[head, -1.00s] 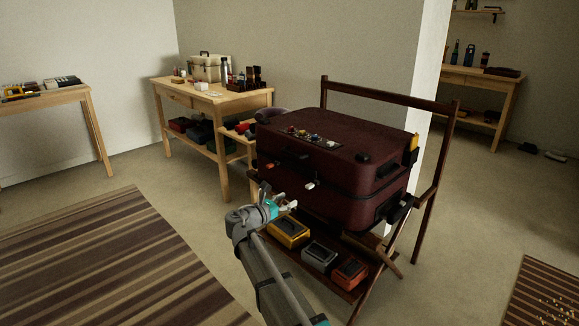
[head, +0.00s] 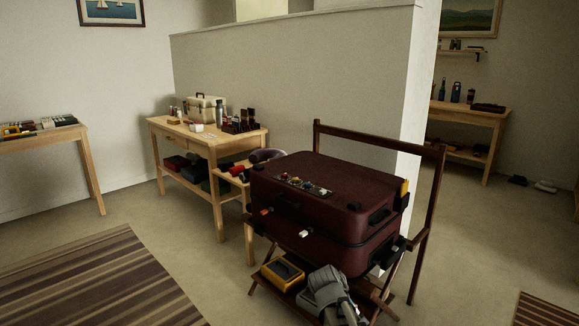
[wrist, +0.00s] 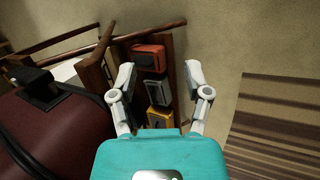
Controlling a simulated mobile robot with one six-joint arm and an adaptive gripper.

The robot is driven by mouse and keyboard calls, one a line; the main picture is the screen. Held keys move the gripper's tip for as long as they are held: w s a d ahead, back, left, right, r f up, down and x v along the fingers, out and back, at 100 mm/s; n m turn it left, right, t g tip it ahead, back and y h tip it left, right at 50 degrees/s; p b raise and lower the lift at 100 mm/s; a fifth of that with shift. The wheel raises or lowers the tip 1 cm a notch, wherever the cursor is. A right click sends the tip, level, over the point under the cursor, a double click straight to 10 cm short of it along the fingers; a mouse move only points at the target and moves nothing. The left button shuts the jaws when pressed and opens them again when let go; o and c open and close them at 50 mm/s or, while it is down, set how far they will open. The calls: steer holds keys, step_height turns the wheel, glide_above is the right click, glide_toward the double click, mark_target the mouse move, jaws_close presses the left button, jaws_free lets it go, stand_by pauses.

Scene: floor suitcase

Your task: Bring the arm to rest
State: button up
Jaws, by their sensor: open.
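My gripper (wrist: 161,95) is open and empty in the wrist view, its two pale fingers spread apart with a gap between them. Beyond the fingers is the lower shelf of the rack with several small boxes. In the head view my arm is low in front of the rack, at the bottom edge; the gripper's fingers cannot be made out there. The closed maroon suitcase (head: 318,205) lies flat on the wooden rack (head: 428,215), and it also fills the left of the wrist view (wrist: 45,140).
A yellow box (head: 283,273) sits on the rack's lower shelf, near my arm. A wooden table (head: 190,135) with a cream case (head: 205,110) stands behind, left of the suitcase. A striped rug (head: 95,275) lies on open floor at left.

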steer(key=s+m+g+y+p, duration=0.2)
steer(key=s+m+y, duration=0.3)
steer(key=s+m, duration=0.35)
step_height(320, 180, up, 38)
steer(key=n+p, duration=0.1)
steer(key=p, duration=3.7)
steer(key=shift+s+r, duration=0.15)
steer(key=shift+s, duration=0.05)
